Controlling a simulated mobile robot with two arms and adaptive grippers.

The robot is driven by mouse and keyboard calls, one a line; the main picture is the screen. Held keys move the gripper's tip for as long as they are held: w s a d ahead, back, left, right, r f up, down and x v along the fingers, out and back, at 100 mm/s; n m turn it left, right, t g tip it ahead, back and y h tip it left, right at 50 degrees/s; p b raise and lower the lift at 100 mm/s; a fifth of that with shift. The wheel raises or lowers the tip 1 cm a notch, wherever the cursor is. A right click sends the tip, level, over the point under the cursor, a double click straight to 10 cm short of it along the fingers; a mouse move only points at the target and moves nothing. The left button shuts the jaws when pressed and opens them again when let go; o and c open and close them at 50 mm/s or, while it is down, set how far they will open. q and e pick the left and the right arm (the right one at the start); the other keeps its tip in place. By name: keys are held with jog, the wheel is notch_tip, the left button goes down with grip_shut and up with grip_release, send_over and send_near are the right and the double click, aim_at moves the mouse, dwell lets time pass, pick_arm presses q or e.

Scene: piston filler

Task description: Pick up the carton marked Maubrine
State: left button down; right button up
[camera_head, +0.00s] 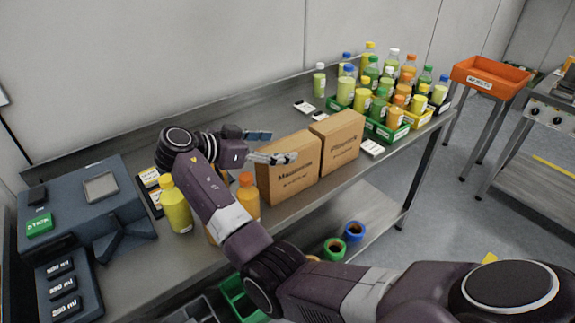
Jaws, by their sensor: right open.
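The carton marked Maubrine (289,180) is a brown cardboard box standing upright on the steel table, left of a second brown carton (338,142) with its own printed label. The two cartons stand side by side, close together. My right gripper (272,145) is open at the upper left of the Maubrine carton. One finger shows over the carton's top left edge and the other reaches farther back, behind it. I cannot tell whether the near finger touches the carton. My left gripper does not show.
A yellow bottle (174,205) and an orange bottle (248,194) stand left of the cartons, near my right arm. A blue-grey machine (75,205) fills the table's left end. Many bottles in crates crowd the far right end. An orange tray (491,75) stands beyond.

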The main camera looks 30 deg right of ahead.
aim_at(287, 146)
jog(key=x, duration=0.1)
jog(key=p+x, duration=0.1)
jog(key=x, duration=0.1)
jog(key=shift+s+d, duration=0.25)
jog(key=shift+d, duration=0.15)
jog(key=shift+d+f, duration=0.1)
jog(key=shift+f, duration=0.1)
jog(key=shift+w, duration=0.1)
jog(key=c, duration=0.3)
grip_shut()
jog(key=shift+r, duration=0.15)
